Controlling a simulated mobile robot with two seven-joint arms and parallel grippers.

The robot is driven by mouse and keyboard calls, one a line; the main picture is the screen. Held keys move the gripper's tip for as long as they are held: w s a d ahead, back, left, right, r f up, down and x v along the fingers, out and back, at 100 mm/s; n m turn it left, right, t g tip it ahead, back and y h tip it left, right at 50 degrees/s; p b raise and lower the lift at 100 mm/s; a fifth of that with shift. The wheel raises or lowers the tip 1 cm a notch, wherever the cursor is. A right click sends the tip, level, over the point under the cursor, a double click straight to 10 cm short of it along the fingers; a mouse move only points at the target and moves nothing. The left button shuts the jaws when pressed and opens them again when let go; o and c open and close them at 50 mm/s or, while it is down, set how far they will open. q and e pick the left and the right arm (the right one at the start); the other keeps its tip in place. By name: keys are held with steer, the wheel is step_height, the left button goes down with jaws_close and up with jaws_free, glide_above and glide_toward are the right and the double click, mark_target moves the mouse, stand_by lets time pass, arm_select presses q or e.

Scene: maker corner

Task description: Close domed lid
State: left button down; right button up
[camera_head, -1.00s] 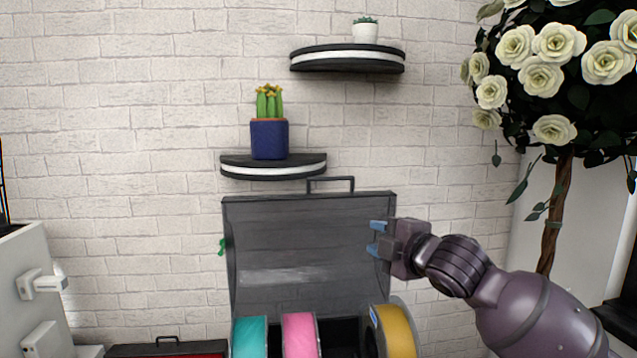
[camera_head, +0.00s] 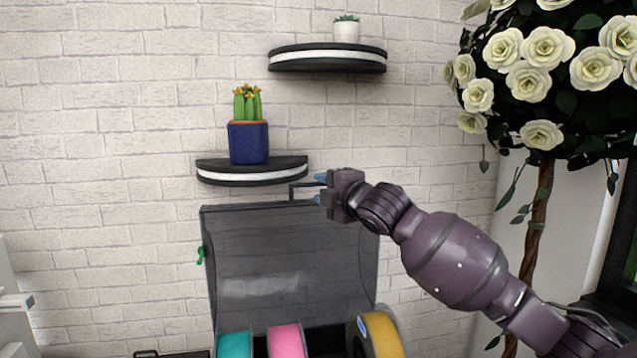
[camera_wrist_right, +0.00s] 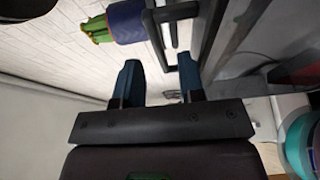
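The domed lid (camera_head: 290,250) is a dark see-through cover, standing raised against the brick wall in the head view. Its dark handle (camera_head: 292,190) sticks up from the top edge; the handle also shows in the right wrist view (camera_wrist_right: 157,38). My right gripper (camera_head: 319,189) is at the right part of the handle. In the wrist view its two blue fingers (camera_wrist_right: 160,82) are apart, with the handle just beyond their tips. Nothing shows clamped between them, and contact cannot be told. My left gripper is not in view.
Below the lid are a teal spool (camera_head: 235,345), a pink spool (camera_head: 285,341) and a yellow spool (camera_head: 382,336). A shelf (camera_head: 252,172) with a potted cactus (camera_head: 248,140) is close above the handle. A flowering tree (camera_head: 540,190) stands at right.

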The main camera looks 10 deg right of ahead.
steer(key=shift+x, duration=1.15)
jaws_close()
